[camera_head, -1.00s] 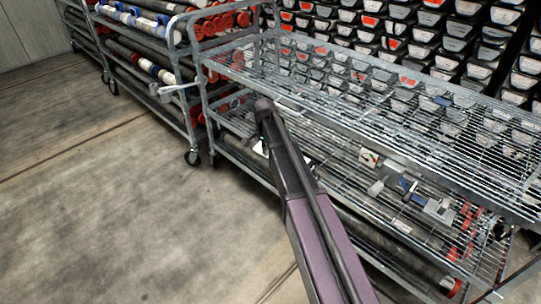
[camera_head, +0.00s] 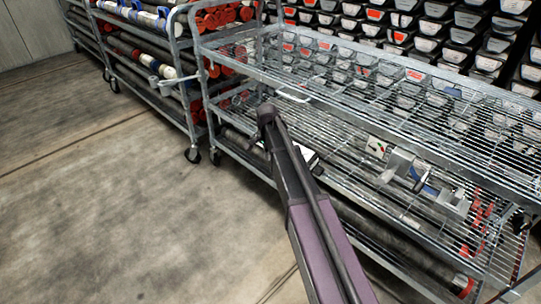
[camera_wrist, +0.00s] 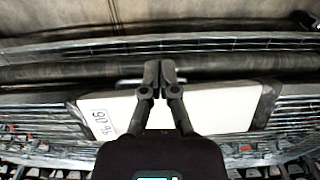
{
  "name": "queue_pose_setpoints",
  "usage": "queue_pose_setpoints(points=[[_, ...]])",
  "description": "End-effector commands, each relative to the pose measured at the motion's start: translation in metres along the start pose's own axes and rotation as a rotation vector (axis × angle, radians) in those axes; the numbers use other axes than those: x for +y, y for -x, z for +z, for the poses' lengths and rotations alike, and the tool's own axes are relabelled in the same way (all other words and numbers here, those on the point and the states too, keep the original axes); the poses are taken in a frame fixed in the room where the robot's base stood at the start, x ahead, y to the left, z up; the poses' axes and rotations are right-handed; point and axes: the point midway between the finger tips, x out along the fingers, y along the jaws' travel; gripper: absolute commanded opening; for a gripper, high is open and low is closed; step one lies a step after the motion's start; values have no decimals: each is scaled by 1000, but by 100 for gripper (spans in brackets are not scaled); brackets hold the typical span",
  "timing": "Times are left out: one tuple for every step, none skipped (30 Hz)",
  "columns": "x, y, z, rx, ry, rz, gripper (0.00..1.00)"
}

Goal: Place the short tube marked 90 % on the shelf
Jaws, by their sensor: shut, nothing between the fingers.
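In the wrist view a short white tube (camera_wrist: 215,108) with a dark right end lies crosswise over wire shelving. Its label reads 90 % (camera_wrist: 101,123), upside down in this view. My gripper (camera_wrist: 160,66) is in front of the tube, with its fingers together and nothing between them. The fingertips appear past the tube's upper edge; I cannot tell whether they touch it. In the head view my arm hides the gripper. A white patch beside the arm, at the lower shelf, may be part of the tube. The wire shelf (camera_head: 400,110) forms the cart's upper level.
The lower wire level holds a metal clamp-like device (camera_head: 425,187). Long dark tubes with red ends lie below it. Another cart (camera_head: 150,50) with tubes stands at the left. Stacked black bins (camera_head: 440,45) line the back. The concrete floor (camera_head: 90,200) at left is clear.

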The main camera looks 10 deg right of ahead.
Motion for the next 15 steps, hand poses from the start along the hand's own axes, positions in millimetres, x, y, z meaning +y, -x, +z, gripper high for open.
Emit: queue_pose_setpoints(points=[[0, -8, 0, 0, 0, 0, 0], [0, -10, 0, 0, 0, 0, 0], [0, -13, 0, 0, 0, 0, 0], [0, -15, 0, 0, 0, 0, 0], [0, -18, 0, 0, 0, 0, 0], [0, -21, 0, 0, 0, 0, 0], [0, -23, 0, 0, 0, 0, 0], [0, -25, 0, 0, 1, 0, 0], [0, -28, 0, 0, 1, 0, 0], [0, -30, 0, 0, 1, 0, 0], [0, -32, 0, 0, 1, 0, 0], [0, -35, 0, 0, 1, 0, 0], [-2, -31, -7, 0, -1, 0, 0], [-2, -30, -12, 0, -1, 0, 0], [-2, -30, -16, 0, -1, 0, 0]])
